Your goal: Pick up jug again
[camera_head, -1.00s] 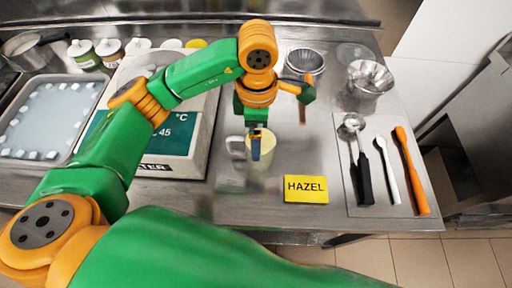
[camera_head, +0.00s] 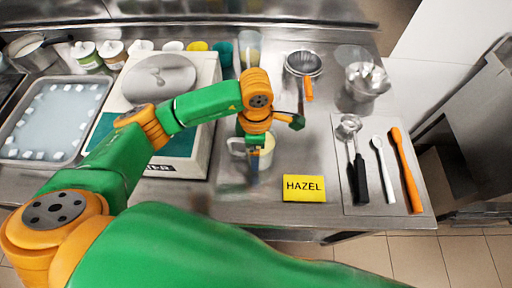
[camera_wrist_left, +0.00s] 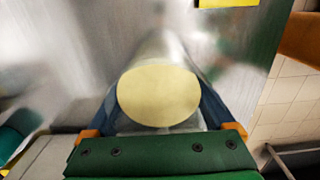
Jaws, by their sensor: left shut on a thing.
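The jug (camera_head: 266,158) is a pale metal cup filled with something pale yellow, with its handle on the left. It stands upright beside the scale, left of the yellow HAZEL card (camera_head: 304,188). My left gripper (camera_head: 254,166) reaches down over it and is shut on it. In the left wrist view the round yellow filling of the jug (camera_wrist_left: 158,95) lies between the two blue fingers. The arm hides part of the jug in the head view. I cannot tell whether its base touches the table. My right gripper is out of view.
A scale (camera_head: 197,165) with a round metal plate stands left of the jug. A tray of white cubes (camera_head: 22,153) is at far left. Utensils lie on a mat (camera_head: 403,206) at right. A strainer (camera_head: 303,63) and metal cups (camera_head: 366,80) stand behind.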

